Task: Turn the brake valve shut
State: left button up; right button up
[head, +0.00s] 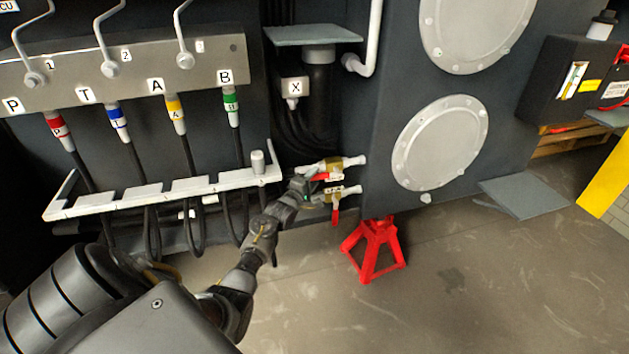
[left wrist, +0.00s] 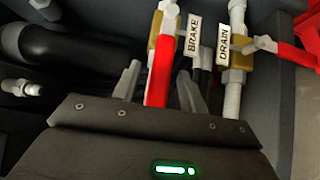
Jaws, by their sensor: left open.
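The brake valve (head: 333,164) is the upper of two brass valves on white pipe at the chassis side. In the left wrist view its red handle (left wrist: 160,72) lies roughly in line with its pipe, next to the BRAKE tag (left wrist: 193,36). My left gripper (head: 312,178) is at this handle. In the left wrist view, my open left gripper (left wrist: 158,88) has one finger on each side of the handle, with visible gaps. Where the fingertips end in depth is hard to tell. My right gripper is not in view.
The drain valve (left wrist: 241,45) sits close beside, its red handle (left wrist: 290,50) across its pipe; in the head view that handle hangs down. A red jack stand (head: 375,248) stands below right. A white bracket rail (head: 165,192) and hoses are at left.

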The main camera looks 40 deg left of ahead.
pick_arm(q)
jog(key=shift+w+a, duration=0.1)
jog(key=shift+w, duration=0.3)
jog(key=shift+c, duration=0.2)
grip_shut()
